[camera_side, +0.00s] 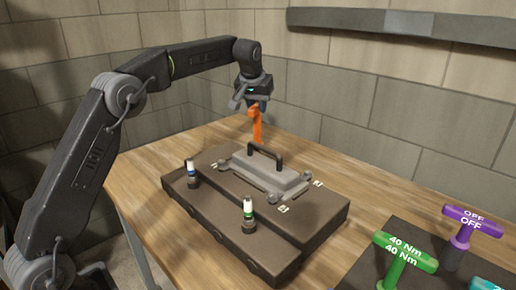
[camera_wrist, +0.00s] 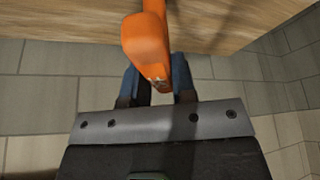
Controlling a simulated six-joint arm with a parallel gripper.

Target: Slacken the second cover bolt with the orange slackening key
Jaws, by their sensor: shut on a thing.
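My gripper (camera_side: 257,104) is shut on the orange slackening key (camera_side: 257,127), which hangs below it, roughly upright. In the wrist view the key (camera_wrist: 147,45) shows large between the blue fingers of my gripper (camera_wrist: 156,88). The grey cover (camera_side: 262,174) with a dark handle sits on the brown engine block (camera_side: 325,205). Cover bolts show at its corners, such as one at the right (camera_side: 307,176) and one at the front (camera_side: 274,197). The key's lower end is by the cover's far side; whether it touches a bolt I cannot tell. The small number labels are unreadable.
A blue-banded plug (camera_side: 191,170) and a green-banded plug (camera_side: 248,210) stand on the block's lower front step. A dark mat (camera_side: 408,232) at the right holds a purple OFF key (camera_side: 470,222), a green 40 Nm key (camera_side: 404,252) and a partly cut-off teal one.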

